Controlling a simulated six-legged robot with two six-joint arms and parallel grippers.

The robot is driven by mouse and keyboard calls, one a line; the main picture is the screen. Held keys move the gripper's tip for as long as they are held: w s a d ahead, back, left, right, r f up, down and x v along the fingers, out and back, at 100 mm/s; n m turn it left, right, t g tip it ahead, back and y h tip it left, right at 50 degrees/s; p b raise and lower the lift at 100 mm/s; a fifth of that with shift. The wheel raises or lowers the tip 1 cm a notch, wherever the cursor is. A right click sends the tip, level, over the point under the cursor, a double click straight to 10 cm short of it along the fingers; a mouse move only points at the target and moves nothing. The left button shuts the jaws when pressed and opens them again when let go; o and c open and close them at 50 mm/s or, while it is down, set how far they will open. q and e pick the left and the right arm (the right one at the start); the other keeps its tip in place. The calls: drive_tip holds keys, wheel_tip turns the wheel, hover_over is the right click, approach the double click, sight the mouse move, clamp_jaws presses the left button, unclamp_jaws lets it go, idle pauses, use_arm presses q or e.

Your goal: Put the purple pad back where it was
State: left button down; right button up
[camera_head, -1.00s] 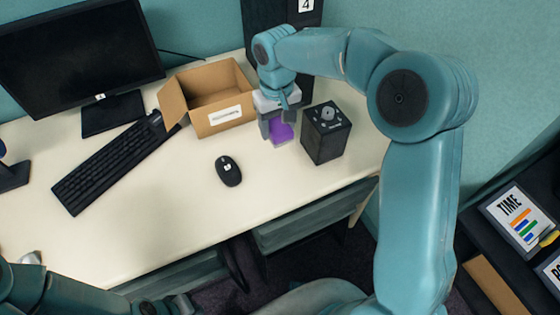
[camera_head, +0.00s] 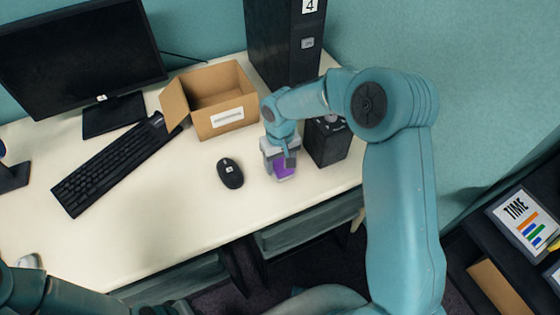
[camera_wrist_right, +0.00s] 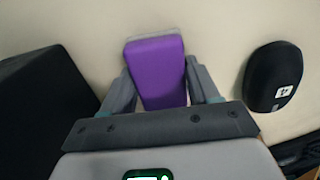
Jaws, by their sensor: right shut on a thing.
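The purple pad (camera_head: 284,170) is between the fingers of my right gripper (camera_head: 281,174), which is shut on it. In the right wrist view the purple pad (camera_wrist_right: 157,72) shows its broad purple face, with a grey edge at its far end, and a finger of my right gripper (camera_wrist_right: 162,85) lies on each side. The pad is over the desk, between the mouse and the black box. I cannot tell whether it touches the desk top. At the lower left of the head view my left arm shows, but its fingertips are not clear.
A black mouse (camera_head: 230,173) lies left of the pad. A black box (camera_head: 328,145) stands close on the right. An open cardboard box (camera_head: 228,129), a keyboard (camera_head: 111,166), a monitor (camera_head: 81,55) and a black tower (camera_head: 283,45) stand behind. The desk (camera_head: 180,215) is clear in front.

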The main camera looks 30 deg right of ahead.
sight(280, 162)
drive_tip(key=shift+f+b, duration=0.2)
drive_tip(key=shift+b, duration=0.1)
drive_tip(key=o, duration=1)
drive_tip(key=shift+r, duration=0.1)
drive_tip(key=shift+r+p, duration=0.2)
drive_tip(key=shift+p, duration=0.15)
drive_tip(key=shift+w+r, duration=0.1)
drive_tip(key=shift+r, duration=0.25)
wheel_tip(280, 162, up, 11)
drive_tip(key=shift+r+p, duration=0.1)
drive_tip(key=shift+p, duration=0.35)
